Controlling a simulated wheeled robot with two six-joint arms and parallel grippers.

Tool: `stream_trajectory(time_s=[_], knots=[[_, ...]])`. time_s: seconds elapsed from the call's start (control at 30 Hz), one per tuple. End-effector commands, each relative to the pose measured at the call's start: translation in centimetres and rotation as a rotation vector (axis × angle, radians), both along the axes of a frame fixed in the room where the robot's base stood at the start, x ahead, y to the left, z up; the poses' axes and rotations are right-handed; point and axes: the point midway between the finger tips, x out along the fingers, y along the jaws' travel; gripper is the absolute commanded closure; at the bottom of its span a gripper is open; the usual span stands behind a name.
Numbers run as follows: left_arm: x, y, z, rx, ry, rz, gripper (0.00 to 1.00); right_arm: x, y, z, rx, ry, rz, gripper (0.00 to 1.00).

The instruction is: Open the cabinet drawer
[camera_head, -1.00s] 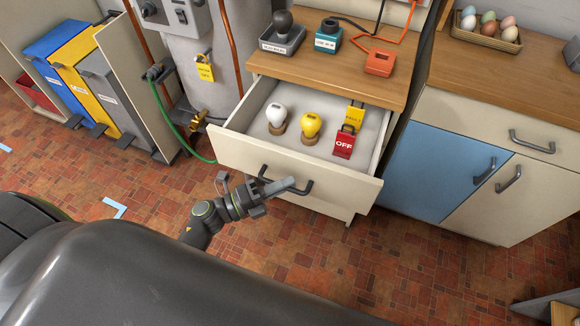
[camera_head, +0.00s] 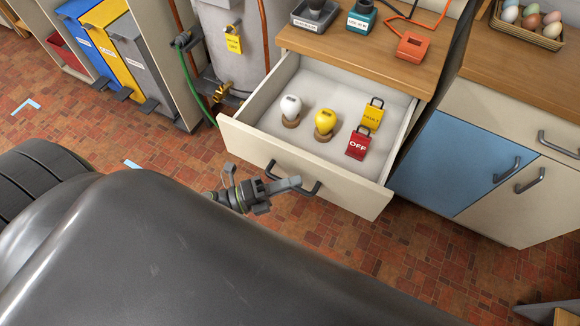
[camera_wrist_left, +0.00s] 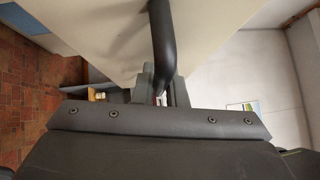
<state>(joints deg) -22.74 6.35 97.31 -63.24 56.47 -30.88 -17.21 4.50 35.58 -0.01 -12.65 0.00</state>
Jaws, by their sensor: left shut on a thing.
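The cabinet drawer (camera_head: 300,168) is pulled well out, and its inside shows in the head view. Its dark bar handle (camera_head: 312,188) is on the cream front. My left gripper (camera_head: 288,185) is shut on the handle; the handle also shows between the fingers in the left wrist view (camera_wrist_left: 163,45). In the drawer are a white bulb-shaped thing (camera_head: 291,108), a yellow one (camera_head: 325,122), a yellow padlock-like tag (camera_head: 371,115) and a red one marked OFF (camera_head: 358,144). My right gripper is not in view.
A wooden counter (camera_head: 350,60) above the drawer holds an orange box (camera_head: 413,46) and a teal box (camera_head: 361,20). A blue door (camera_head: 455,165) is at the right. Yellow, blue and grey bins stand at the left. Brick floor lies in front of the drawer.

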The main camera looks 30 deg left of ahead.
Motion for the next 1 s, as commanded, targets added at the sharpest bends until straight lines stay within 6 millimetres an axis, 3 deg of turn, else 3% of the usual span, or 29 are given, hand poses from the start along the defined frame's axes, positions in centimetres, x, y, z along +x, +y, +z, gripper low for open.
stream_trajectory(time_s=[0.03,0.2,0.77,1.0], knots=[[0.0,0.0,-0.1,0.001,0.001,0.0,0.87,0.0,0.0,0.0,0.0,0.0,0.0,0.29],[0.0,0.0,-0.1,0.001,0.001,0.0,0.67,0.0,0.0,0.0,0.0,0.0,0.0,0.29],[-0.3,0.3,-0.2,0.002,0.001,-0.001,0.67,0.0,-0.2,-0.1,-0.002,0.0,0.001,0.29],[-3.0,3.2,-1.0,0.006,0.005,-0.002,0.67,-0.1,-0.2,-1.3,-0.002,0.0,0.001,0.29]])
